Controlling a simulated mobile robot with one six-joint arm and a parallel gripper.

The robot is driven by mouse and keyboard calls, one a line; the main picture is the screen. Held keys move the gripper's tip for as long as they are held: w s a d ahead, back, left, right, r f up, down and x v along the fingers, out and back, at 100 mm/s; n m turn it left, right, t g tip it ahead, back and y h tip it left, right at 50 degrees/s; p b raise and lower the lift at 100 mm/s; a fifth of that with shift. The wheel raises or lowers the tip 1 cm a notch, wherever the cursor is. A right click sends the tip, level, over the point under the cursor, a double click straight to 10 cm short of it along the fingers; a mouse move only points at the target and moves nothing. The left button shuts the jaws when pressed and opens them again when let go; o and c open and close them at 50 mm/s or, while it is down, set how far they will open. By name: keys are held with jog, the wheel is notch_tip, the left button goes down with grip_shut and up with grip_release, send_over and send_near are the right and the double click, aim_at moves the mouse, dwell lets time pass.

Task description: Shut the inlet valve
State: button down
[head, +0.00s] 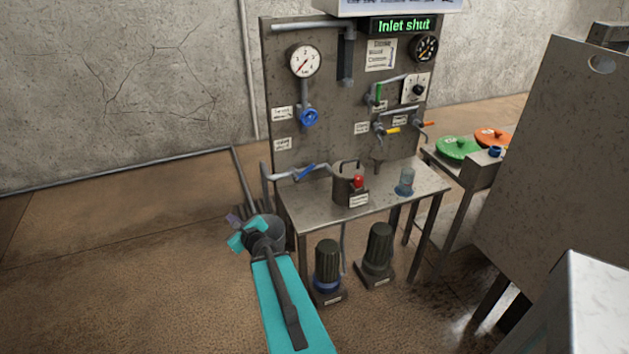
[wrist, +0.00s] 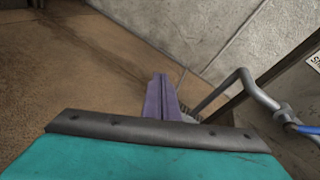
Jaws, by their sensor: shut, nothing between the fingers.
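The display (head: 404,25) on top of the panel reads "Inlet shut" in green. A blue lever (head: 305,172) sits on the grey pipe at the panel's lower left, slanting across it. A blue handwheel (head: 308,117) is under the pressure gauge. Labels beside them are too small to read in the head view, so I cannot tell from them which is the inlet valve. My gripper (head: 233,220) is left of the bench, apart from both. In the wrist view its purple fingers (wrist: 161,97) are together and empty; part of the blue lever (wrist: 306,129) shows at the right edge.
A large metal panel (head: 560,170) blocks the right; the left floor is open.

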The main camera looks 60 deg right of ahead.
jog(key=s+d+r+n+h+b, duration=0.1)
jog(key=s+d+r+b, duration=0.1)
jog(key=s+d, duration=0.3)
jog(key=s+d+r+h+b, duration=0.1)
jog(key=s+d+r, duration=0.15)
jog(key=d, duration=0.55)
jog(key=m+g+h+b, duration=0.1)
jog(key=h+b, duration=0.2)
jog(key=h, duration=0.1)
send_near(305, 172)
jog(key=s+d, duration=0.2)
jog(key=s, duration=0.1)
jog(key=shift+s+a+f, duration=0.2)
jog(key=shift+w+d+f+y+b, duration=0.3)
jog(key=shift+w+b, duration=0.15)
jog(key=shift+b, duration=1.1)
jog(key=w+d+b, duration=0.1)
jog(key=b, duration=0.4)
jog(key=x, duration=0.7)
jog(key=shift+w+d, duration=0.2)
